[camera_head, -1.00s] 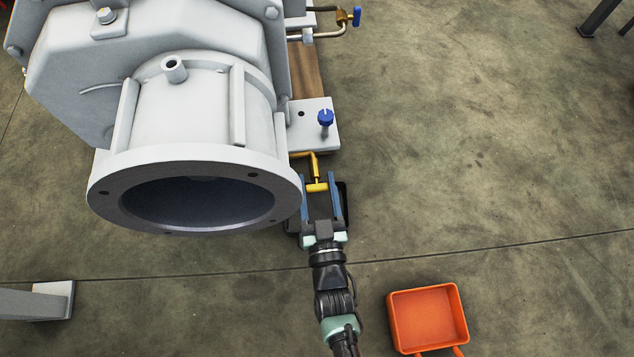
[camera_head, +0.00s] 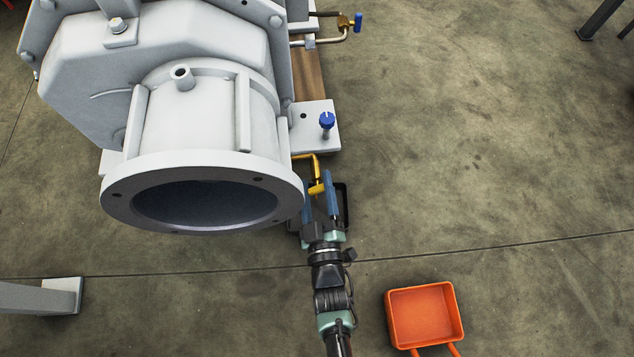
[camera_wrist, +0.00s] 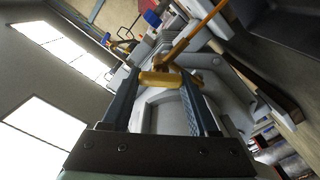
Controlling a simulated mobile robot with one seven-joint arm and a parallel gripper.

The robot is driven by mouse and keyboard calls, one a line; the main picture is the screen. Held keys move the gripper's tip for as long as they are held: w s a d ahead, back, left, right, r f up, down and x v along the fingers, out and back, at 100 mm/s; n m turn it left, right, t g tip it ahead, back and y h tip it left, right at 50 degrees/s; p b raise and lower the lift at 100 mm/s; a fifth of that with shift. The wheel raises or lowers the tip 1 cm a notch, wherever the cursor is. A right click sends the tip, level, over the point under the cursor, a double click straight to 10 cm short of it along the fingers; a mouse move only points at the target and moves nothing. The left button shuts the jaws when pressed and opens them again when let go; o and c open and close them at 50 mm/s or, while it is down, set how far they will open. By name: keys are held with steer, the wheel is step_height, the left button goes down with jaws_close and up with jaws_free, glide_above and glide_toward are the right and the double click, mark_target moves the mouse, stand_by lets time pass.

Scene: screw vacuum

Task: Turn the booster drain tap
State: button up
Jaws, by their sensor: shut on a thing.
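The booster drain tap has a yellow crossbar handle (camera_head: 316,188) at the end of a bent yellow pipe, just right of the big grey round flange. My gripper (camera_head: 317,181), with two blue fingers, is shut on this handle. In the wrist view the yellow handle (camera_wrist: 160,78) spans between the two fingertips, and its yellow stem runs up to the right. In the head view the handle is slightly tilted. The near finger and the flange rim hide part of the area around it.
The grey pump body with its open flange (camera_head: 202,162) stands close on the left. A blue knob (camera_head: 326,119) and a blue-handled valve (camera_head: 358,22) are further back. A dark tray rim (camera_head: 345,203) shows beside the fingers. An orange tray (camera_head: 425,316) lies front right. Floor to the right is clear.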

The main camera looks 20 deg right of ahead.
steer(key=shift+s+f+n, duration=0.1)
steer(key=shift+n, duration=1.6)
steer(key=o, duration=1.4)
steer(key=shift+s+a+p, duration=0.45)
steer(key=shift+s+p, duration=0.45)
steer(key=shift+s, duration=1.2)
steer(key=shift+s+a+p, duration=0.45)
steer(key=shift+s+p, duration=0.5)
steer(key=shift+s, duration=1.2)
steer(key=shift+s+a+p, duration=0.45)
steer(key=shift+s+p, duration=0.45)
steer(key=shift+s, duration=1.2)
